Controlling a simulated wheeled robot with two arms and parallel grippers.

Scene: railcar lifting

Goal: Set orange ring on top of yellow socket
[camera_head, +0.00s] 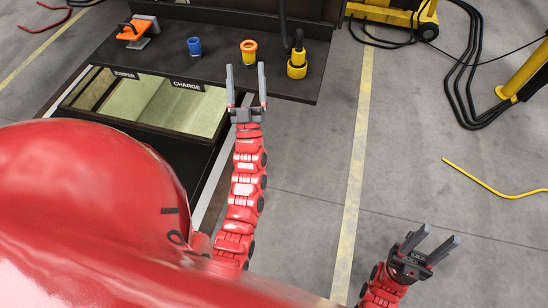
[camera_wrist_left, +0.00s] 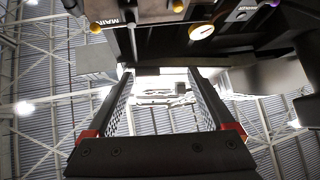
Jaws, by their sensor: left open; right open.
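The orange ring (camera_head: 249,45) appears to sit on top of the yellow socket (camera_head: 249,58), near the middle of the black shelf. My left gripper (camera_head: 246,82) is open and empty, its fingers pointing up the picture just in front of the ring and socket. In the left wrist view, the two fingers (camera_wrist_left: 161,85) are spread with nothing between them, and neither ring nor socket shows there. My right gripper (camera_head: 432,243) is open and empty at the lower right, over the floor and far from the shelf.
On the black shelf (camera_head: 225,80) stand a blue socket (camera_head: 194,47), a yellow-based black plug (camera_head: 297,66) and an orange clamp-like part (camera_head: 137,32). A glazed cabinet (camera_head: 150,102) is left of my left arm. A yellow hose (camera_head: 490,184) lies on the right floor.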

